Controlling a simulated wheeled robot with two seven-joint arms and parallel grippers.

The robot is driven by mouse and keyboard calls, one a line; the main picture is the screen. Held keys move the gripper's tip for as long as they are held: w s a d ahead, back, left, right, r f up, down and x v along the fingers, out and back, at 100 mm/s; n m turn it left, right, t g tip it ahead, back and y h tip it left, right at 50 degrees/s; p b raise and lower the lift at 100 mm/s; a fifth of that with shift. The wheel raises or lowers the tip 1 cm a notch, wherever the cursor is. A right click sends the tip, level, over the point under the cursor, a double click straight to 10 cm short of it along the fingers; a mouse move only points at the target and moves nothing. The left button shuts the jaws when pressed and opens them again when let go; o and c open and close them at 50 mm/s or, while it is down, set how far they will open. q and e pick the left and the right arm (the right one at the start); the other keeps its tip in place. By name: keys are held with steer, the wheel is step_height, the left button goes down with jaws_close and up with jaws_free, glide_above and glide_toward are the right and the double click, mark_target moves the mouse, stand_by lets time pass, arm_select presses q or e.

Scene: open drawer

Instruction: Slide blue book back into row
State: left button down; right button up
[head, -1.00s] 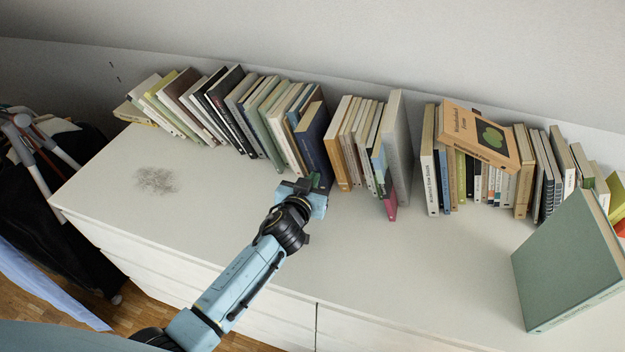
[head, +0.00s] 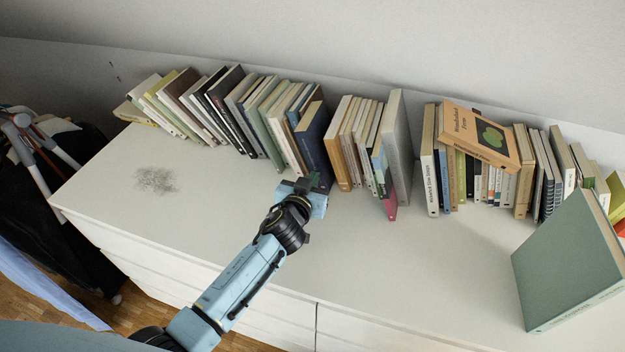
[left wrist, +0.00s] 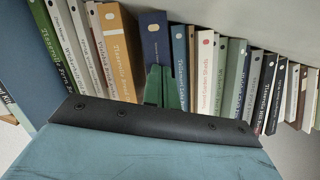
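The blue book (head: 313,143) is dark navy and stands in the row left of the middle, leaning a little, with its spine sticking out in front of its neighbours to the left. In the left wrist view its navy spine (left wrist: 155,38) is upright between a tan book and a teal-blue one. My left gripper (head: 312,181) is low in front of this spine. Its green fingers (left wrist: 163,88) are close together with nothing visible between them, and they cover the lower spine. I cannot tell whether they touch it. My right gripper is not in view.
A tan book (head: 341,145) stands just right of the blue book. A pink-and-blue book (head: 387,185) juts out farther right. An orange book (head: 478,134) lies on top of the row. A large green book (head: 565,265) stands at the front right.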

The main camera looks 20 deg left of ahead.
mark_target(317, 169)
arm_select(q)
steer(key=shift+r+b+x, duration=0.2)
steer(key=shift+b+x, duration=0.2)
steer(key=shift+x, duration=0.5)
steer(key=shift+r+b+x, duration=0.25)
steer(key=shift+b+x, duration=0.1)
steer(key=shift+x, duration=0.6)
steer(key=shift+s+p, duration=0.65)
steer(key=shift+s, duration=0.75)
steer(key=shift+f+p+v, duration=0.25)
steer(key=shift+p+v, duration=0.05)
steer(key=shift+v, duration=0.65)
steer(key=shift+f+p+v, duration=0.2)
steer(key=shift+p+v, duration=0.1)
steer(key=shift+v, duration=0.7)
steer(key=shift+s, duration=0.15)
steer(key=shift+a, duration=0.1)
